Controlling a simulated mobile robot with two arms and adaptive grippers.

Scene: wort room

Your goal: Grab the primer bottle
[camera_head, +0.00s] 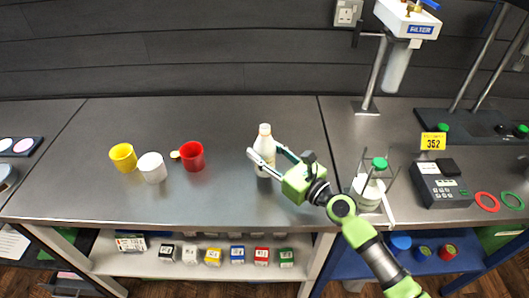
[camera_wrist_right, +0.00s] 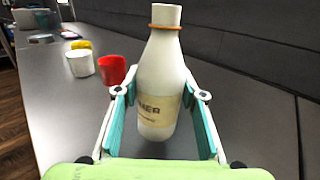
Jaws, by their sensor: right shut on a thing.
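The primer bottle (camera_head: 265,141) is white with a beige label and an orange ring below its cap. It stands upright on the grey worktop, left of the seam between two bench tops. In the right wrist view the bottle (camera_wrist_right: 162,72) is between the fingers, with part of its label lettering readable. My right gripper (camera_head: 263,152) reaches it from the lower right and is shut on it, one finger on each side of the body. In the head view a finger hides part of the bottle's lower body. My left gripper is not in view.
A yellow cup (camera_head: 123,157), a white cup (camera_head: 152,168) and a red cup (camera_head: 192,156) stand left of the bottle. A green-capped bottle (camera_head: 370,187) in a stand is close to my right arm. A filter unit (camera_head: 397,68) stands behind right. Worktop behind the bottle is clear.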

